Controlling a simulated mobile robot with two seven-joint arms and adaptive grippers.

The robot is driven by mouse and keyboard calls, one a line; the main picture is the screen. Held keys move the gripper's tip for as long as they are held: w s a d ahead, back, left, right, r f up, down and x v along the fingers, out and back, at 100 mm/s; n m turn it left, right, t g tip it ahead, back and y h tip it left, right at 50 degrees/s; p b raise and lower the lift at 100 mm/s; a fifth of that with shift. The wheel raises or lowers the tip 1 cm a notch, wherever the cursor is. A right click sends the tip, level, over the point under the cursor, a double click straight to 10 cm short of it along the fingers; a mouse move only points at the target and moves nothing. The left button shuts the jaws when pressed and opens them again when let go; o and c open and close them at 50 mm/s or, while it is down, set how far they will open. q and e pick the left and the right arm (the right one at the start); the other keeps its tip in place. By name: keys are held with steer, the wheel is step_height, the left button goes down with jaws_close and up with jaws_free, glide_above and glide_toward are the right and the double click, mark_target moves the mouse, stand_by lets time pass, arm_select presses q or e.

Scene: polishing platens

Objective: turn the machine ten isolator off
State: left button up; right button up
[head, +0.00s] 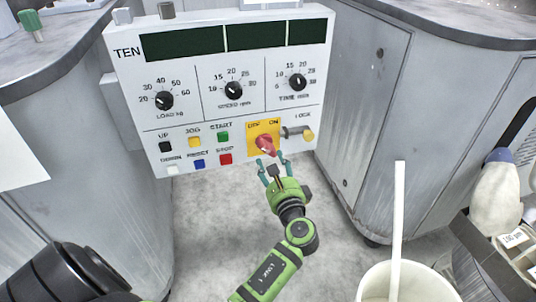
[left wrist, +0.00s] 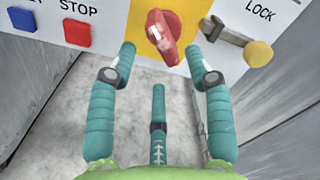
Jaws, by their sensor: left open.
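The control panel marked TEN (head: 190,95) faces me. Its isolator is a red rotary handle (head: 266,146) on a yellow plate (head: 255,128) marked OFF and ON. The handle also shows in the left wrist view (left wrist: 163,36), tilted between upright and slanting. My left gripper (head: 270,162) is open just below the handle. In the left wrist view its teal fingers (left wrist: 160,58) stand apart, one to each side of the handle's lower end, and no contact can be made out. My right gripper is not in view.
Right of the isolator is a LOCK hasp with a brass-coloured knob (left wrist: 258,54). START, STOP and other push buttons (head: 225,159) sit left of it. Grey cabinets (head: 380,100) flank the panel. A white bucket (head: 430,280) with a pale stick stands at front right.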

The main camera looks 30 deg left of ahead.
arm_select(q)
steer(key=v, duration=0.5)
steer(key=shift+s+d, duration=0.25)
